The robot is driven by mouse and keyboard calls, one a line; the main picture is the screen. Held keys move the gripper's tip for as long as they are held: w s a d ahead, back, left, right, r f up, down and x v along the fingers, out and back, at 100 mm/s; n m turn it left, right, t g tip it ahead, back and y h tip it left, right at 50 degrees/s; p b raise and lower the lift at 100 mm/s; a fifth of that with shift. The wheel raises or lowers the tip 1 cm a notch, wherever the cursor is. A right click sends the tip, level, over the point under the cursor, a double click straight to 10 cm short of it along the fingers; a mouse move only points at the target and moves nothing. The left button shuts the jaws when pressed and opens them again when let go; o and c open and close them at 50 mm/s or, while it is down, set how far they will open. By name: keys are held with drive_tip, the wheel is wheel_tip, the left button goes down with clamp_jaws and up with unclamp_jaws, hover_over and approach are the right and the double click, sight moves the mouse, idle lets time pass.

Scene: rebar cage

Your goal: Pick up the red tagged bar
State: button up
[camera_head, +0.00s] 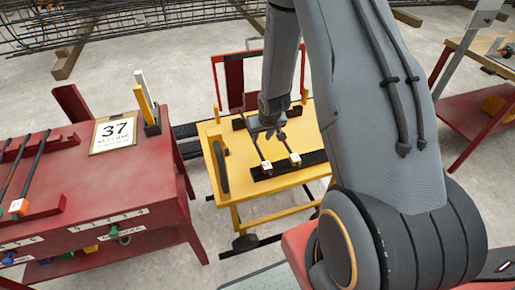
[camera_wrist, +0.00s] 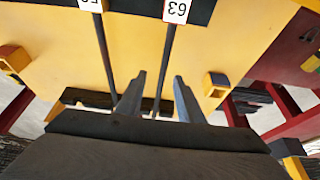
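Two thin dark bars lie side by side on the yellow cart top (camera_head: 237,185). The left bar (camera_head: 258,146) ends in a block tag (camera_head: 266,166), the right bar (camera_head: 286,143) in another block tag (camera_head: 295,158). The wrist view shows one bar (camera_wrist: 167,58) with a white tag reading 63 (camera_wrist: 177,10) and another bar (camera_wrist: 104,50) with a partly cut-off tag (camera_wrist: 91,4). Tag side colours are too small to tell surely. My gripper (camera_wrist: 159,76) is open above the cart, the 63 bar appearing between its fingers. My gripper (camera_head: 274,132) partly hides the bars in the head view.
A red bench (camera_head: 130,185) at left carries bars with an orange-sided tag (camera_head: 18,207), a sign reading 37 (camera_head: 115,131) and a holder with upright pieces (camera_head: 151,128). Another red-and-wood table (camera_head: 462,105) stands at right. Rebar cages (camera_head: 90,28) lie behind; grey floor is between.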

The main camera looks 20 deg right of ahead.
sight(258, 148)
drive_tip(key=shift+s+a+p+x, duration=0.15)
drive_tip(key=shift+p+x, duration=0.2)
drive_tip(key=shift+x, duration=0.7)
drive_tip(key=shift+s+a+p+x, duration=0.1)
drive_tip(key=shift+p+x, duration=0.2)
drive_tip(key=shift+x, duration=0.75)
drive_tip(key=shift+s+a+p+x, duration=0.15)
drive_tip(key=shift+p+x, duration=0.2)
drive_tip(key=shift+x, duration=0.7)
drive_tip(key=shift+f, duration=0.15)
drive_tip(key=shift+c, duration=0.4)
clamp_jaws()
drive_tip(key=shift+w, duration=0.1)
